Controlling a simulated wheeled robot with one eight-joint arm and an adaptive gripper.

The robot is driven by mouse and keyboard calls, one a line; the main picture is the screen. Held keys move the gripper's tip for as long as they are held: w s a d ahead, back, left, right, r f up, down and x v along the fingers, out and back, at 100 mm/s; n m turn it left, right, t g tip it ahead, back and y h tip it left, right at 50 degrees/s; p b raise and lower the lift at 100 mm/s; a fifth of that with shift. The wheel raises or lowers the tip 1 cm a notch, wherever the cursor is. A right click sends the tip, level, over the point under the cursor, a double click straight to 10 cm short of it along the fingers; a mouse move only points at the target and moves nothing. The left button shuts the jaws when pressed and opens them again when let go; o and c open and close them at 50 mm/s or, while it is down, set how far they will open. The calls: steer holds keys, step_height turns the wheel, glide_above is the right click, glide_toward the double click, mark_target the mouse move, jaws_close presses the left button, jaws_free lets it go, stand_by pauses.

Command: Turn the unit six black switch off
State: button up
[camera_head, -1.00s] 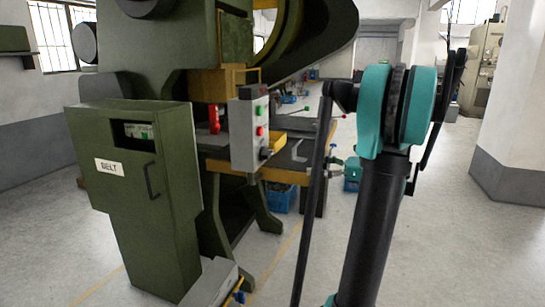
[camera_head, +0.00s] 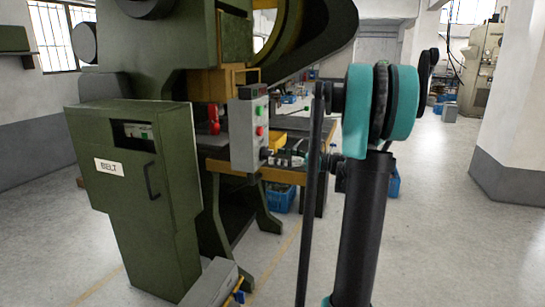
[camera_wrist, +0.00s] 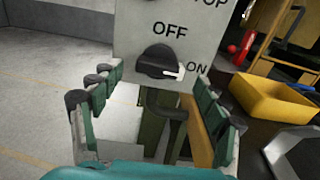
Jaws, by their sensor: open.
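The grey control box (camera_head: 249,130) hangs on the front of the green press. Its black rotary switch (camera_wrist: 158,64) is low on the box face, with OFF printed above and ON at its right. The switch's white mark points right, towards ON. My gripper (camera_wrist: 156,82) is open in the wrist view, with its green-padded fingers left and right of the switch and no visible contact. In the head view my gripper (camera_head: 288,157) is beside the box's lower right edge. No unit number is readable.
A green cabinet marked BELT (camera_head: 140,190) stands left of the box. A yellow bin (camera_wrist: 270,100) and a red part (camera_wrist: 240,48) lie to the right in the wrist view. A blue crate (camera_head: 280,198) is under the press table. Open floor lies at right.

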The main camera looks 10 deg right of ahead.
mark_target(266, 154)
steer(key=shift+x, duration=1.4)
steer(key=c, duration=1.2)
steer(key=shift+o, duration=0.2)
